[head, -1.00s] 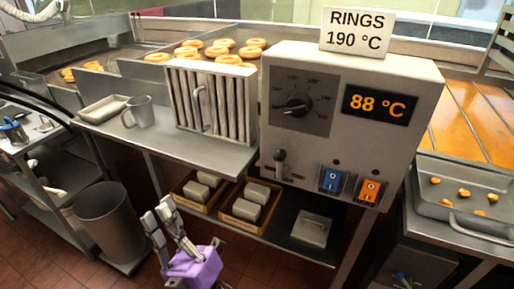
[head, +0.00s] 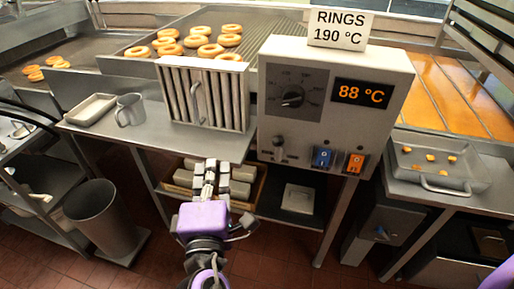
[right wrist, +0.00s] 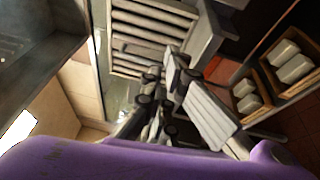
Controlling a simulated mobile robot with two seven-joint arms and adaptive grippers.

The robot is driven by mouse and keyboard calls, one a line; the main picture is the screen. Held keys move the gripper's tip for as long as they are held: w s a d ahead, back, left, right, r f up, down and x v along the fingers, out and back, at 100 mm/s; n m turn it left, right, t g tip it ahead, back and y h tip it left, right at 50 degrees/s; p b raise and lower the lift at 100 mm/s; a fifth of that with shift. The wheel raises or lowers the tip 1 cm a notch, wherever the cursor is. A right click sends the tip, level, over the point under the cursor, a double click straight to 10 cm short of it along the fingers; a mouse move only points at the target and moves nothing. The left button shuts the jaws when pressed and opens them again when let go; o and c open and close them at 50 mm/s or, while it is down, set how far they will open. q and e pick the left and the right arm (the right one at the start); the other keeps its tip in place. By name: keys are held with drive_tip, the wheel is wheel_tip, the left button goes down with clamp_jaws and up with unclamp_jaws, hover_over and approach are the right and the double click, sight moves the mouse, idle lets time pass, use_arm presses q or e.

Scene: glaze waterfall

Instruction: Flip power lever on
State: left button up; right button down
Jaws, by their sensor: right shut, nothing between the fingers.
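The grey control box (head: 400,85) stands on the counter, its display reading 88 °C. My right gripper (head: 211,170), with a purple body, is shut and empty. In the picture it is below and left of the lever, in front of the lower shelf, apart from the lever. Its fingers also show in the right wrist view (right wrist: 190,88), where I cannot make out the lever. My left gripper is not in view.
Boxes of pale blocks sit on the shelf behind my gripper. A bin (head: 103,215) stands on the floor at left.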

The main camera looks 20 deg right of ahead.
sight(279, 146)
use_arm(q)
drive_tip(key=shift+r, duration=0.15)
use_arm(e)
drive_tip(key=d+h, duration=0.1)
drive_tip(key=s+d+f+m+g, duration=0.1)
drive_tip(key=d, duration=0.1)
drive_tip(key=d+m+h, duration=0.1)
drive_tip(key=shift+s+d+f+g+h, duration=0.15)
drive_tip(key=shift+s+d+g+h, duration=0.1)
drive_tip(key=shift+g+h, duration=0.05)
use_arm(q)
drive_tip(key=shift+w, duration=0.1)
use_arm(e)
drive_tip(key=shift+w, duration=0.1)
drive_tip(key=p+x, duration=0.2)
drive_tip(key=x, duration=0.8)
drive_tip(key=shift+d, duration=0.1)
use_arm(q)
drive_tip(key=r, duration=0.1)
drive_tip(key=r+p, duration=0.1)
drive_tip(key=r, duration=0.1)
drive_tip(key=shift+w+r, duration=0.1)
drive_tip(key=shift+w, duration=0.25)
use_arm(e)
drive_tip(key=s+d, duration=0.2)
drive_tip(key=s, duration=0.1)
drive_tip(key=shift+d, duration=0.3)
